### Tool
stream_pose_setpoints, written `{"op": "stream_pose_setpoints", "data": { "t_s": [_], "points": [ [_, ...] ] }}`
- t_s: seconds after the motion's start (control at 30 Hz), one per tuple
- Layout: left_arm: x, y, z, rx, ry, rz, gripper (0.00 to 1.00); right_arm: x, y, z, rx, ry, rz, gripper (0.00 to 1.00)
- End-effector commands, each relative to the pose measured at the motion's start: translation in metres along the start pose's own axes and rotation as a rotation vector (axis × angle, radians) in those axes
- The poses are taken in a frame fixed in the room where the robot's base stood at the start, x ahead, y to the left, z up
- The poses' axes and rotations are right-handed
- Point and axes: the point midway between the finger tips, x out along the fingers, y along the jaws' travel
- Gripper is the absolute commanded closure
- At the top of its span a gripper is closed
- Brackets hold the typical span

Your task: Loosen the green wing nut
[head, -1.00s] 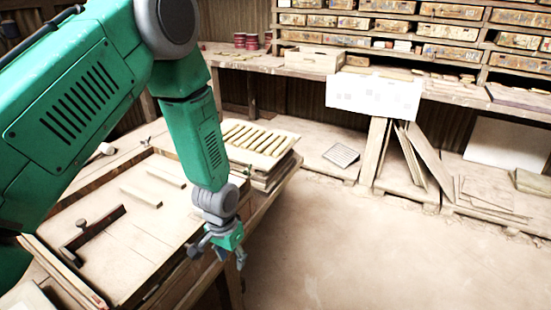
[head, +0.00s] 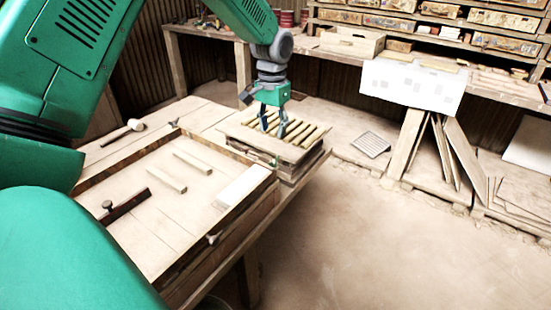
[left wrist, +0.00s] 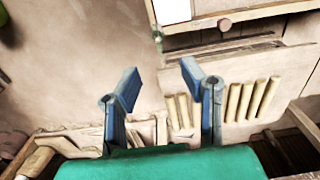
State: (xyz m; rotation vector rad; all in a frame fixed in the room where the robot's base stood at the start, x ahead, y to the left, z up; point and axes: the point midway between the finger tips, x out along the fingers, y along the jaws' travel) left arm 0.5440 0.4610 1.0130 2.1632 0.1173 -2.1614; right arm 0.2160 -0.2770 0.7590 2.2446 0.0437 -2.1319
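My left gripper (head: 273,125) hangs fingers-down over the slatted rack of wooden dowels (head: 300,150) in the head view. In the left wrist view its two blue fingers (left wrist: 160,92) are apart with nothing between them. A small pale wing-shaped fastener (head: 213,238) sits at the near right edge of the wooden press frame (head: 262,188); its colour is not clearly green. In the left wrist view a tiny greenish piece (left wrist: 157,37) shows at the frame's edge, beyond the fingertips; it may be the green wing nut, but it is too small to tell. My right gripper is out of view.
A white block (head: 243,186) lies on the press frame's right side. Loose wooden strips and a dark-handled tool (head: 124,205) lie inside the frame. A shelf bench (head: 340,50) and leaning boards (head: 440,150) stand behind. The floor on the right is mostly clear.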

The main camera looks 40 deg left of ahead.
Motion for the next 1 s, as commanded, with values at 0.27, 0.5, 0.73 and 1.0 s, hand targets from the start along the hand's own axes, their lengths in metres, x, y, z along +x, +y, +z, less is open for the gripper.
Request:
{"op": "stream_pose_setpoints", "data": {
  "t_s": [0.27,0.5,0.73,1.0],
  "points": [
    [0.064,-0.002,0.001,0.000,-0.005,0.003,0.64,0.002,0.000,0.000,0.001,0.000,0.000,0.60],
    [0.100,-0.003,0.001,0.000,-0.002,0.003,0.64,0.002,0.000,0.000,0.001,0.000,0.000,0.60],
    [0.111,-0.002,0.000,0.001,0.000,0.003,0.64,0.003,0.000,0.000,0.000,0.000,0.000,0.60],
    [0.110,-0.001,0.000,0.001,0.001,0.001,0.81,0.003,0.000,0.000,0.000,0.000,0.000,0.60]
  ]
}}
